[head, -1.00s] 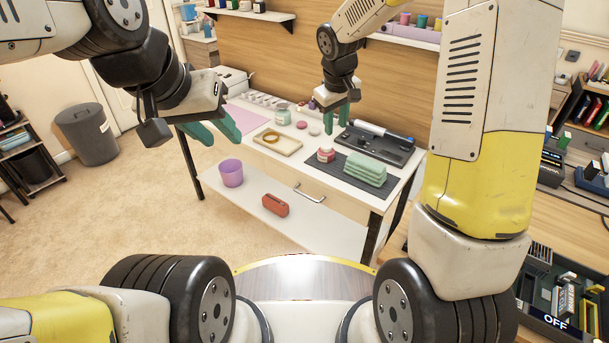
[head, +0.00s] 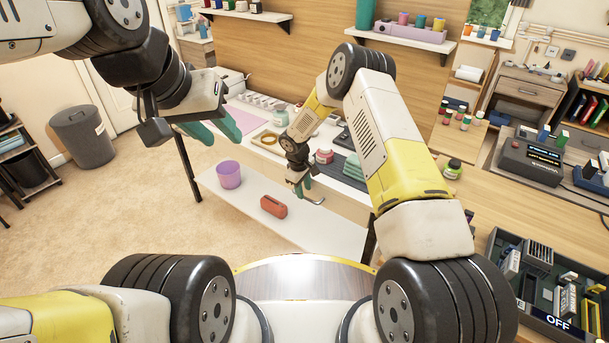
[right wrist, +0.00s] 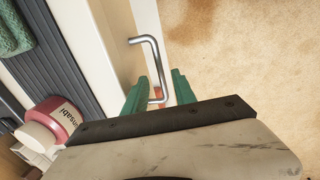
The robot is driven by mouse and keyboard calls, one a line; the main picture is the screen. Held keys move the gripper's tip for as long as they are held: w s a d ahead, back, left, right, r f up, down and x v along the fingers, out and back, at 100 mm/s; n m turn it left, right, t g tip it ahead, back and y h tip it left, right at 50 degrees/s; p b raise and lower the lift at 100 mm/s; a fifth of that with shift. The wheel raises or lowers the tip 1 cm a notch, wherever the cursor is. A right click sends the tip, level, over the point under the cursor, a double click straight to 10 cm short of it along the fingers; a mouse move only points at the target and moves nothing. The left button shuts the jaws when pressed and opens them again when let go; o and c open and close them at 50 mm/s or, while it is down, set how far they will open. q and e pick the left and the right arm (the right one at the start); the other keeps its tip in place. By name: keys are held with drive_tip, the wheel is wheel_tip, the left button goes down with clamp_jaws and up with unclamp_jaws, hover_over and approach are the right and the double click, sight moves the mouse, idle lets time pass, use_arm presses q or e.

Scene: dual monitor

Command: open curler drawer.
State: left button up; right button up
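The drawer, with a pale front (right wrist: 146,18), is under the top of the white table (head: 245,207) and looks closed. Its silver bar handle (right wrist: 152,62) shows clearly in the right wrist view, and partly behind my gripper in the head view (head: 317,201). My right gripper (right wrist: 158,88) is open, with one green finger on each side of the handle's near end; I cannot tell whether they touch it. It also shows in the head view (head: 300,188), low at the table's front. My left gripper (head: 213,131) is open and empty above the table's left side.
Green towels (head: 354,168) and a pink-labelled jar (right wrist: 55,118) are on the tabletop. A purple cup (head: 229,175) and a red-orange case (head: 273,206) sit on the lower shelf. A wooden workbench (head: 455,215) stands at right.

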drive_tip(key=shift+w+d+f, duration=0.1)
drive_tip(key=shift+f, duration=0.6)
drive_tip(key=shift+w+d+f, duration=0.1)
drive_tip(key=shift+f, duration=0.6)
clamp_jaws()
idle(0.4)
